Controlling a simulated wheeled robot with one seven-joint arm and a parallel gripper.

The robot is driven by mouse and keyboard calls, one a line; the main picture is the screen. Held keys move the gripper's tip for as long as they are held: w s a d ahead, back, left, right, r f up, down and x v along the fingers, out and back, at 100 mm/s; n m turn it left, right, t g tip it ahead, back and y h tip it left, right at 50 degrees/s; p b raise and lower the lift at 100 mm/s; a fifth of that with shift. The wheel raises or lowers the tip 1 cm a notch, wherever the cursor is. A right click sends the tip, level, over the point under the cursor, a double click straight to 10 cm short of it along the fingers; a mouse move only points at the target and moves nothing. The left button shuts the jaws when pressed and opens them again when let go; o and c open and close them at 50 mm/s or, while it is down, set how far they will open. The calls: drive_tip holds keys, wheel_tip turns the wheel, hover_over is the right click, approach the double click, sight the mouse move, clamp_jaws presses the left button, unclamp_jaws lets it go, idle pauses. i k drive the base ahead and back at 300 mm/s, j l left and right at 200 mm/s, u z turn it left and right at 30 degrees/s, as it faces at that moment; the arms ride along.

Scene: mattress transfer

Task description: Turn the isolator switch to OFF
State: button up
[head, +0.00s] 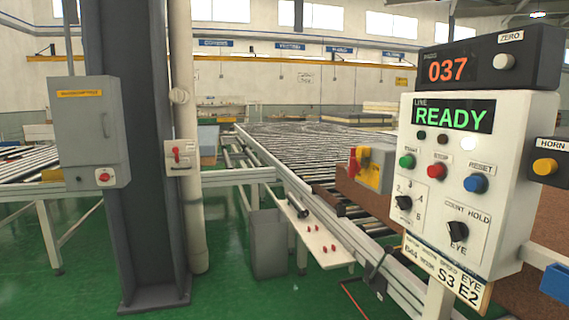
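Nothing I can read is labelled as the isolator, so I cannot tell which switch it is. A small pale box (184,160) with a red lever handle (176,154) is fixed by the white pipe. A grey cabinet (85,130) at the left carries a red round knob (103,176) on a white plate at its lower right. A grey and yellow box (372,170) with red parts sits behind the control panel. Their ON or OFF marks are too small to read. My gripper is not in view.
A white control panel (512,143) at the right reads READY, with buttons and black knobs. A counter (485,66) above it shows 037. A dark steel column (126,130), a grey bin (268,245) and a roller conveyor (300,140) occupy the middle. Green floor (225,285) is open in front.

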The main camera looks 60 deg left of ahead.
sight(354, 167)
drive_tip(key=u, duration=1.35)
